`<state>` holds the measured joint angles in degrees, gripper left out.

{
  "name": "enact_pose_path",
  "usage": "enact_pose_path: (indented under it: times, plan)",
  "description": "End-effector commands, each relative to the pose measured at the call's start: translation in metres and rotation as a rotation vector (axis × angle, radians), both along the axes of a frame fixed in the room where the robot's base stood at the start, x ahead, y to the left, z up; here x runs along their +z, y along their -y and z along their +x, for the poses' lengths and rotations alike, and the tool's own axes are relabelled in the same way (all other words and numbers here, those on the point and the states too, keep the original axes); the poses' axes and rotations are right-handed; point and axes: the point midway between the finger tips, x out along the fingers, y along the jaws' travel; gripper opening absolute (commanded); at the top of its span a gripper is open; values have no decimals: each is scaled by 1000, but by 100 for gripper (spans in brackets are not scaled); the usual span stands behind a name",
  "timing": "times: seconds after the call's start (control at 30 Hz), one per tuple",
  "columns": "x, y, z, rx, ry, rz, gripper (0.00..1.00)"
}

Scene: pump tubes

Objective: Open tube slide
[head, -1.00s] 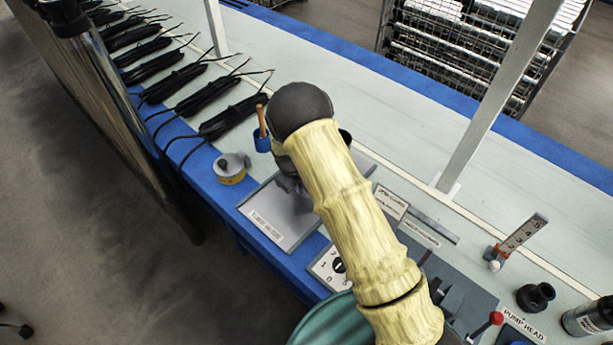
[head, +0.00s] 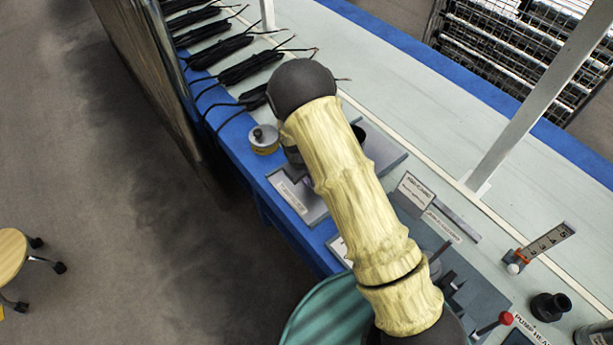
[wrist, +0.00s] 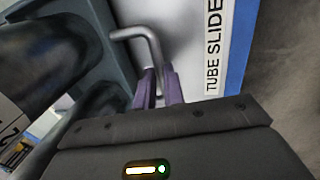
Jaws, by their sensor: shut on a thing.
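The tube slide is a pale grey plate (head: 318,212) on the bench, partly hidden under my arm in the head view. In the wrist view the plate (wrist: 187,40) carries a white "TUBE SLIDE" label (wrist: 213,55). A bent metal handle (wrist: 152,42) stands against the plate. My gripper (wrist: 158,82) has purple fingers shut on the lower part of this handle. My arm hides the fingers and the handle in the head view.
Black cable bundles (head: 215,52) lie farther back. A dark curved part (wrist: 45,70) is close to my gripper's left in the wrist view. A white post (head: 520,110) rises at the right.

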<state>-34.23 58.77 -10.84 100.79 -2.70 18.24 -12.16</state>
Motion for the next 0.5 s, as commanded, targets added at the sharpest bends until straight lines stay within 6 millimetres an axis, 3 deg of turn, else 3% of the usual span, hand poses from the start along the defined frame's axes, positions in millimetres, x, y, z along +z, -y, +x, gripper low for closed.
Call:
enact_pose_path:
  times: [0.07,0.1,0.2,0.5]
  plan:
    - [1,-1,1,2,2,2,0]
    - [1,-1,1,2,2,2,18]
    - [1,-1,0,3,2,2,33]
    - [2,-1,0,3,1,1,33]
